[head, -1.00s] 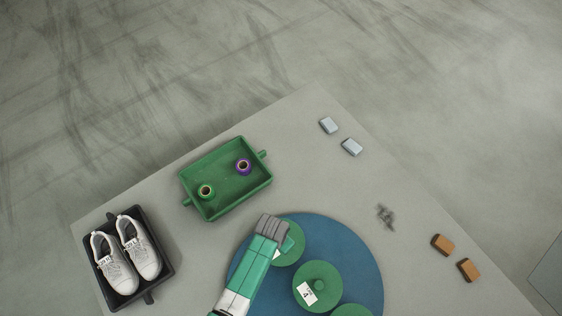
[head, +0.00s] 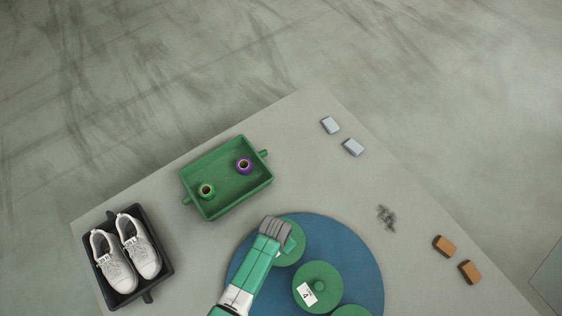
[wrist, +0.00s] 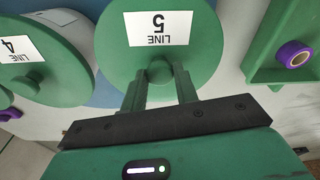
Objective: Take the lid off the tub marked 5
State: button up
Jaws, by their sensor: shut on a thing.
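The tub marked 5 has a round green lid with a white "LINE 5" label, seen upside down in the wrist view (wrist: 160,28). In the head view that lid (head: 291,258) is partly hidden by my gripper. My gripper (wrist: 160,88) is shut on the knob (wrist: 160,71) of the lid, one finger on each side. It also shows from above in the head view (head: 283,238). The tub body is hidden under the lid, and I cannot tell whether the lid is raised.
A lid marked 4 (head: 321,276) sits close by on the blue round mat (head: 362,262), with another green lid (head: 350,311) at the bottom edge. A green tray (head: 226,177) with two spools and a black tray (head: 161,292) with white shoes stand left. Blocks lie right.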

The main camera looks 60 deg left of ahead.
jog(key=shift+r, duration=0.45)
notch_tip(320, 180, up, 2)
jog(key=shift+r+p, duration=0.15)
jog(key=shift+p, duration=0.2)
jog(key=s+d+r, duration=0.1)
jog(key=s+d, duration=0.2)
jog(key=s, duration=1.2)
jog(key=shift+s+r, duration=0.3)
jog(key=shift+s, duration=0.1)
